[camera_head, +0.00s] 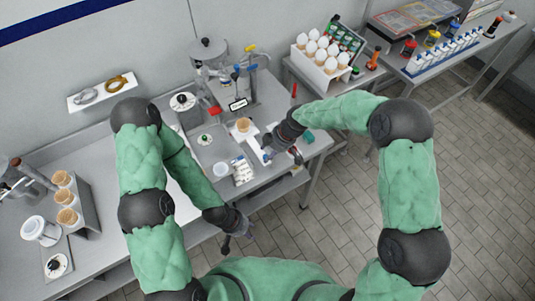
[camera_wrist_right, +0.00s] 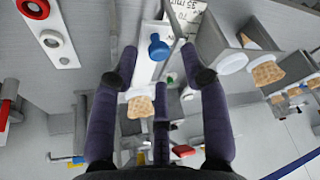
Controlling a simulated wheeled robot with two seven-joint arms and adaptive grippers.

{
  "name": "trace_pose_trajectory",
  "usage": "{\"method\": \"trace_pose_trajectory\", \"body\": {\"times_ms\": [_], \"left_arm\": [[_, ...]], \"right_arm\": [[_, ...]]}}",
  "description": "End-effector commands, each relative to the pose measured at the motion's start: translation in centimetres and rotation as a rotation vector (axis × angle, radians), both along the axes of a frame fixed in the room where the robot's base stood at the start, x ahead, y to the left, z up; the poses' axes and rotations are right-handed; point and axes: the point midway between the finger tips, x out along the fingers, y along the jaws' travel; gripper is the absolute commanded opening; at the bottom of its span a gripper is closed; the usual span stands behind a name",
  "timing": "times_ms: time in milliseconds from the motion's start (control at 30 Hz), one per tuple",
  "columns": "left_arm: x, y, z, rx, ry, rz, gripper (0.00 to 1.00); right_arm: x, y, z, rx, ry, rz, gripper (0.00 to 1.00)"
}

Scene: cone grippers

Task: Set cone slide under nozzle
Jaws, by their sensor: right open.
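A waffle cone (camera_head: 242,124) stands in a pale slide on the metal table. It also shows in the right wrist view (camera_wrist_right: 140,106). A blue knob (camera_wrist_right: 158,47) sits on the white slide plate (camera_wrist_right: 141,72). My right gripper (camera_wrist_right: 159,60) is open, with its fingers around the knob's place in the view; contact cannot be told. It also shows in the head view (camera_head: 268,154). A dispensing machine (camera_head: 240,75) stands behind the cone; its nozzle is too small to make out clearly. My left gripper (camera_head: 236,229) hangs by the table's front edge, its fingers unclear.
A white cup (camera_head: 221,169) and a white printed card (camera_head: 243,171) lie left of the right gripper. A rack of cones (camera_head: 67,200) is at the left. A white egg-like rack (camera_head: 320,58) stands on the back side table. A red stick (camera_head: 294,92) stands near my right arm.

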Motion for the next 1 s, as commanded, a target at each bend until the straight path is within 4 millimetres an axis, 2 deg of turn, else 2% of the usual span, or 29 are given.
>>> {"method": "trace_pose_trajectory", "body": {"times_ms": [100, 300, 500, 900, 933, 1000], "left_arm": [[0.0, 0.0, 0.0, 0.0, 0.0, 0.0, 0.4], [0.0, 0.0, 0.0, 0.0, 0.0, 0.0, 0.4], [0.0, 0.0, 0.0, 0.0, 0.0, 0.0, 0.4], [0.0, 0.0, 0.0, 0.0, 0.0, 0.0, 0.4], [0.0, 0.0, 0.0, 0.0, 0.0, 0.0, 0.46], [0.1, -0.1, 0.2, -0.002, -0.002, -0.01, 0.46]], "right_arm": [[0.0, -1.0, 2.5, 0.001, -0.005, -0.002, 0.46], [-0.3, -2.4, 5.9, 0.001, -0.003, -0.001, 0.46], [-0.5, -3.3, 8.1, 0.0, -0.001, 0.0, 0.46], [-0.6, -3.6, 8.8, -0.001, 0.001, 0.001, 0.46], [-0.6, -3.6, 8.8, -0.001, 0.001, 0.0, 0.46], [-0.7, -3.7, 8.5, -0.001, 0.006, -0.008, 0.46]]}}
